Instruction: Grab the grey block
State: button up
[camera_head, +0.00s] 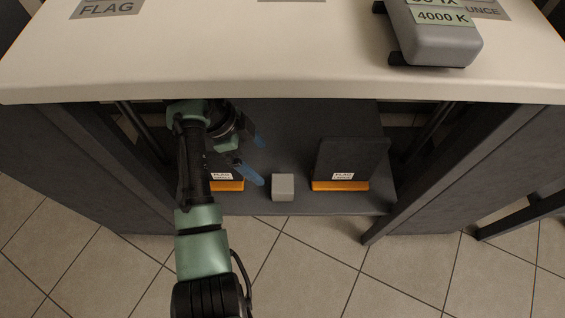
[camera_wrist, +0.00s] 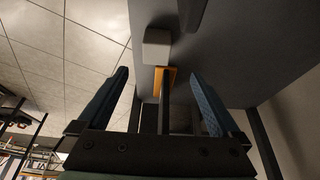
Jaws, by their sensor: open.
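The grey block (camera_head: 283,187) sits on the dark lower shelf (camera_head: 300,205), near its front edge, under the pale tabletop. It also shows in the wrist view (camera_wrist: 157,46), ahead of my fingers and a little above the gap between them. My gripper (camera_head: 252,160) is left of the block in the head view, with blue finger pads apart and nothing between them. In the wrist view my gripper (camera_wrist: 160,95) has a finger on each side, spread wide. The block is not touched by either finger as far as I can see.
A dark upright panel with an orange base (camera_head: 341,185) stands right of the block. Another orange base (camera_head: 227,185) is left, partly behind my arm. The tabletop (camera_head: 250,60) overhangs the shelf and carries a grey device (camera_head: 433,32). Dark legs stand at both sides.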

aim_at(282, 183)
jog(key=b+x, duration=0.4)
jog(key=x, duration=0.3)
jog(key=shift+s+f, duration=0.1)
jog(key=shift+f, duration=0.15)
jog(key=b+x, duration=0.1)
jog(key=x, duration=0.1)
jog(key=b+x, duration=0.1)
jog(key=b, duration=0.1)
jog(key=b+x, duration=0.1)
jog(key=x, duration=0.1)
jog(key=shift+s+d+f+b, duration=0.15)
jog(key=shift+s+d+b, duration=0.15)
jog(key=shift+d, duration=0.1)
jog(key=c, duration=1.5)
jog(key=shift+r, duration=0.2)
